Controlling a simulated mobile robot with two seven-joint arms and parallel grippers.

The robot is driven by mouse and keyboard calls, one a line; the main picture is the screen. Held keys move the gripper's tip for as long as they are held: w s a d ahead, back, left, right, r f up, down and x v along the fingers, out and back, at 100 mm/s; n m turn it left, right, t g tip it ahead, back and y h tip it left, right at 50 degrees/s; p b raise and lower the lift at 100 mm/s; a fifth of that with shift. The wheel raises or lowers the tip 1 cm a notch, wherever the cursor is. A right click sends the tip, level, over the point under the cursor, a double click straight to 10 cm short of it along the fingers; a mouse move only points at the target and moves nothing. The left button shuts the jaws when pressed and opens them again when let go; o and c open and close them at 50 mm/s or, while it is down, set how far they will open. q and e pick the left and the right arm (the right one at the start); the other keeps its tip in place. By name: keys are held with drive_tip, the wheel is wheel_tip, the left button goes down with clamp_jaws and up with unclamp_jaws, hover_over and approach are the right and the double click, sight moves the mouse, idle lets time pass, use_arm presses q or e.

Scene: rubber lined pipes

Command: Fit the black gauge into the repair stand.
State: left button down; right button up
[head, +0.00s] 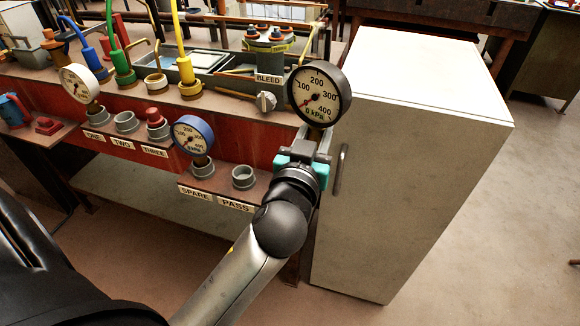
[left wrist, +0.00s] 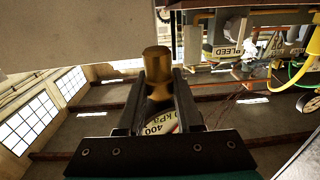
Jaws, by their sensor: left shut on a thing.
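The black gauge (head: 319,95), with a white dial and a dark rim, is upright in the head view, in front of the cabinet's left edge. My left gripper (head: 311,152) is shut on its brass stem below the dial. In the left wrist view the brass stem (left wrist: 157,62) stands between the fingers (left wrist: 160,88), with part of the dial (left wrist: 160,126) behind them. No fixture in view is marked as the repair stand, so I cannot tell which it is. Grey sockets labelled TWO (head: 126,121) and PASS (head: 242,177) are empty. My right gripper is out of view.
A grey BLEED vessel (head: 270,60) stands behind. A tall pale cabinet (head: 420,130) stands close right of my gripper. Coloured hoses rise at the back left.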

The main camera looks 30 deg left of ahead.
use_arm(q)
drive_tip(key=w+a+f+n+g+y+b, duration=0.1)
drive_tip(key=a+f+n+y+b, duration=0.3)
drive_tip(key=b, duration=0.6)
drive_tip(key=a+f+g+y, duration=0.1)
drive_tip(key=a+f+y, duration=0.1)
drive_tip(key=a+f, duration=0.1)
drive_tip(key=shift+f+g+b, duration=0.3)
drive_tip(key=shift+f+g, duration=0.1)
drive_tip(key=shift+f, duration=0.05)
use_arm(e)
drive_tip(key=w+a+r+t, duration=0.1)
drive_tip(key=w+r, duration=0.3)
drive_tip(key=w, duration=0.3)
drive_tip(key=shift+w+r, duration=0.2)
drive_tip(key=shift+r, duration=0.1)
use_arm(q)
drive_tip(key=shift+w, duration=0.1)
